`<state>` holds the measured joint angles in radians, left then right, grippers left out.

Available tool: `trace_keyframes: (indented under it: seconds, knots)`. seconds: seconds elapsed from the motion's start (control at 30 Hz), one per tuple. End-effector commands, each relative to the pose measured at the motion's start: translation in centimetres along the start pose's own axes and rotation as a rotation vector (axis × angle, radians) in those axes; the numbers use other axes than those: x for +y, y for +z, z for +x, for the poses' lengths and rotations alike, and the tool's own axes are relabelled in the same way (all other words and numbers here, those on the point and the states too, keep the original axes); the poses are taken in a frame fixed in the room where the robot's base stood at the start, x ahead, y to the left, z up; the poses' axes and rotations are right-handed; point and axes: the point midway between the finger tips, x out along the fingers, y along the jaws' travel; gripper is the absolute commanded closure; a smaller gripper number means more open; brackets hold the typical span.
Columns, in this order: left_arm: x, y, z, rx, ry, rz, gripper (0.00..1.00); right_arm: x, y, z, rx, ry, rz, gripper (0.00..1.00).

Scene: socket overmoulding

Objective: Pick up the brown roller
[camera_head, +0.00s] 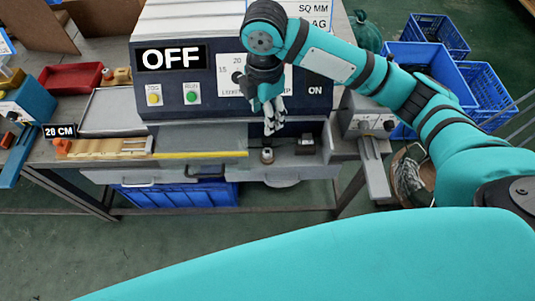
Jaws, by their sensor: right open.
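My right gripper (273,120) hangs in front of the machine's dark front panel, fingers pointing down. It is open, and I see nothing between its fingers. A small, short, upright piece (267,156) sits on the grey ledge just below the fingers, apart from them. It is too small to tell whether it is the brown roller. A small tan and brown item (122,75) lies far left beside a red tray. I cannot make out its shape. My left gripper is not in view.
The machine (222,118) carries OFF and ON labels and buttons. A small dark box (305,146) is right of the small piece. A wooden rack (105,148) and red tray (72,77) are at left. Blue crates (420,58) stand at right.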

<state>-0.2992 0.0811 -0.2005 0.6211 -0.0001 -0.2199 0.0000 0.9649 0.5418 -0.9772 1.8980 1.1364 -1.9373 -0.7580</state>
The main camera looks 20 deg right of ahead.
Motion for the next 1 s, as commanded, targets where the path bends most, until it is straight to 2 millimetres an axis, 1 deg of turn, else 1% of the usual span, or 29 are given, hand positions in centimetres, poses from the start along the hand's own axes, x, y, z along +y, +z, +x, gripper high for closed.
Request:
trace_keyframes:
  seconds: [0.07,0.17,0.4,0.5,0.6,0.77,0.87,1.0]
  knots:
    - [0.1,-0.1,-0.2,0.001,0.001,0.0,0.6,-0.1,0.2,0.7,-0.005,-0.01,-0.005,0.47]
    - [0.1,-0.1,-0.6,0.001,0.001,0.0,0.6,-0.2,0.2,2.5,-0.004,-0.011,-0.005,0.47]
    - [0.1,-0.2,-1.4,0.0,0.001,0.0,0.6,-0.1,0.2,7.8,-0.003,-0.01,-0.003,0.47]
    - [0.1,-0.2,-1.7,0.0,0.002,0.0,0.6,-0.1,0.2,9.7,-0.003,-0.008,-0.004,0.47]
    - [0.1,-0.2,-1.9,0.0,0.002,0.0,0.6,0.0,0.2,11.0,-0.003,-0.005,-0.003,0.47]
    - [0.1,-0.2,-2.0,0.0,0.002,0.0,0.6,-0.1,0.2,12.0,-0.003,-0.004,-0.003,0.47]
    - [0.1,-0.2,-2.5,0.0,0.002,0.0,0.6,-0.1,0.4,12.8,-0.003,-0.006,-0.003,0.47]
    - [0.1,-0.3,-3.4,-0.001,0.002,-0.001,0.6,-0.1,0.9,15.0,-0.005,-0.007,-0.002,0.47]
